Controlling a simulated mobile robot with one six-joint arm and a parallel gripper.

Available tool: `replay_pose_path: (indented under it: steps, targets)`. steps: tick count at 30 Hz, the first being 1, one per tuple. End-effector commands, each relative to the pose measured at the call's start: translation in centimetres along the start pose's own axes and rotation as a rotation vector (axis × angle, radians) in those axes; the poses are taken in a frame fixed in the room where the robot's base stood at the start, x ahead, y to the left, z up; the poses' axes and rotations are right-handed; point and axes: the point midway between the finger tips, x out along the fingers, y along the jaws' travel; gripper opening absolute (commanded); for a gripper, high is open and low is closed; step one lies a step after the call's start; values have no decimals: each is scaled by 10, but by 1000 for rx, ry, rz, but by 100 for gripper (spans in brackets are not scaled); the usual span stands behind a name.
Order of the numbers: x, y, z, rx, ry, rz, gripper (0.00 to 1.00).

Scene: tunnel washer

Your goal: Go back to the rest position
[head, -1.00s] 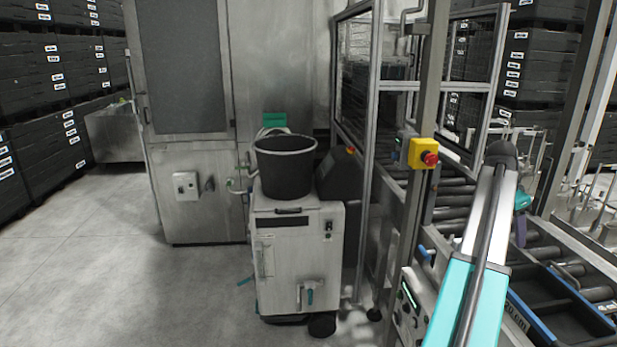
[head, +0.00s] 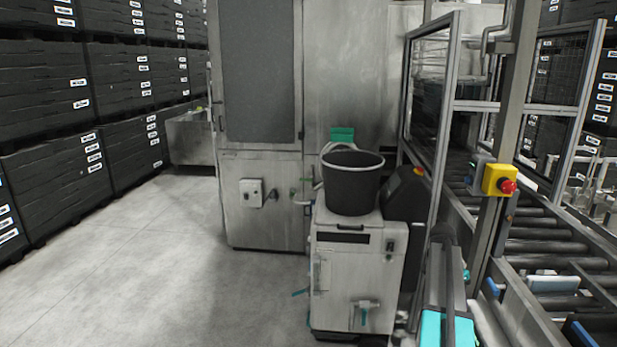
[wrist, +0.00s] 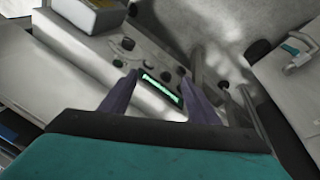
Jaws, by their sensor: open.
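My gripper (wrist: 157,82) shows in the wrist view with its two dark purple fingers apart and nothing between them. Below and beyond the fingers is a pale control panel (wrist: 90,62) with black knobs and a lit green display (wrist: 160,88). I cannot tell how far the fingertips are from the panel. In the head view, part of my arm shows low at the right of centre, in front of the conveyor frame. My gripper itself is not visible in that view.
A white cabinet (head: 358,275) on wheels carries a black bucket (head: 352,190). A roller conveyor (head: 555,245) runs at the right, by a post with a red emergency button (head: 507,186). Black crates (head: 45,170) are stacked at left. The floor (head: 150,270) at left is clear.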

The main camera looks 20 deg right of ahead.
Motion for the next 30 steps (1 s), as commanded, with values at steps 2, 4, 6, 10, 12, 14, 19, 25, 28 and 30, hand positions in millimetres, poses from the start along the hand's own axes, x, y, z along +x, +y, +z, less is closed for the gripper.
replay_pose_path:
  steps: [2,4,6,10,12,14,19,25,28,30]
  targets:
    - [18,-17,36,-53,-16,14,56]
    - [33,-30,65,-98,-28,25,56]
    - [47,-41,94,-143,-40,35,56]
    - [73,-56,148,-228,-61,54,56]
    - [87,-62,176,-276,-71,64,56]
    - [99,-66,201,-318,-80,74,56]
    - [133,-68,269,-435,-106,101,56]
    - [170,-58,345,-578,-133,133,56]
    - [189,-49,381,-650,-148,149,56]
    - [201,-40,405,-700,-158,160,56]
